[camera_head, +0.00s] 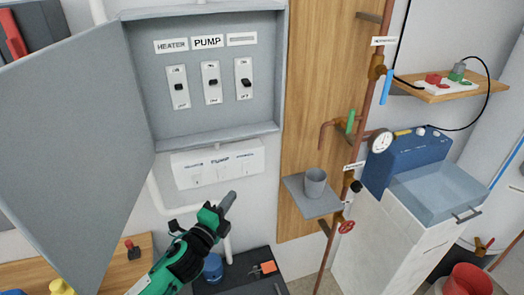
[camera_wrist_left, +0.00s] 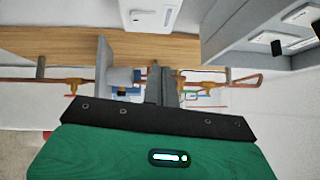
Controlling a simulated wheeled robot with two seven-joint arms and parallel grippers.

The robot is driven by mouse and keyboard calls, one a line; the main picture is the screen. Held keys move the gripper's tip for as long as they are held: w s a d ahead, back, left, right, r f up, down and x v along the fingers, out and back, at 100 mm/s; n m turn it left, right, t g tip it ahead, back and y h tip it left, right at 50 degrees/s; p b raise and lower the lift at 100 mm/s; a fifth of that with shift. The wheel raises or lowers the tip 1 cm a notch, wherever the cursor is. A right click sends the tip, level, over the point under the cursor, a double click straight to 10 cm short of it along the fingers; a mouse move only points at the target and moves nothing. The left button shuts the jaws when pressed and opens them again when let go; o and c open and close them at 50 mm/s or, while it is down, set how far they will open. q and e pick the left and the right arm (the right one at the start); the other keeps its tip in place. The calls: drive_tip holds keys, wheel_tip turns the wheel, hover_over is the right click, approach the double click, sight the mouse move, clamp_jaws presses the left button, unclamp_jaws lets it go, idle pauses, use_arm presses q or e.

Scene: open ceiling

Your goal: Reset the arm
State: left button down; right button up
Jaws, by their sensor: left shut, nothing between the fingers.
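My left arm, green and black, comes up from the bottom of the head view. Its left gripper (camera_head: 228,203) is shut and empty, in the air below the switch plate and left of the small shelf. In the left wrist view the shut fingers (camera_wrist_left: 164,85) stand up from the black gripper bar, with nothing between them. My right gripper is in neither view.
An open grey cabinet (camera_head: 138,75) holds labelled switches; its door (camera_head: 75,130) swings out at left. A white switch plate (camera_head: 218,166) is below. A grey cup (camera_head: 315,183) stands on a small shelf (camera_head: 296,197) beside copper pipes. A blue machine (camera_head: 412,155) is right.

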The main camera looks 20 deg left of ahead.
use_arm(q)
drive_tip(key=s+a+f+n+g+y, duration=0.3)
drive_tip(key=s+f+n+g+y, duration=0.2)
drive_tip(key=s+f+n+g, duration=0.55)
drive_tip(key=s+d+f+n+g+h, duration=0.1)
drive_tip(key=s+d+f+n+g, duration=0.2)
drive_tip(key=s, duration=0.6)
drive_tip(key=s+f+n+g+h, duration=0.1)
drive_tip(key=s+f+n+g, duration=0.1)
drive_tip(key=s+n, duration=0.55)
wheel_tip(320, 180, down, 30)
drive_tip(key=s+m, duration=0.2)
drive_tip(key=s+a+f+g, duration=0.2)
drive_tip(key=s+a+f, duration=0.1)
drive_tip(key=s+f, duration=1.6)
drive_tip(key=shift+s+f+y, duration=0.3)
drive_tip(key=shift+s+f, duration=0.05)
drive_tip(key=shift+f, duration=0.6)
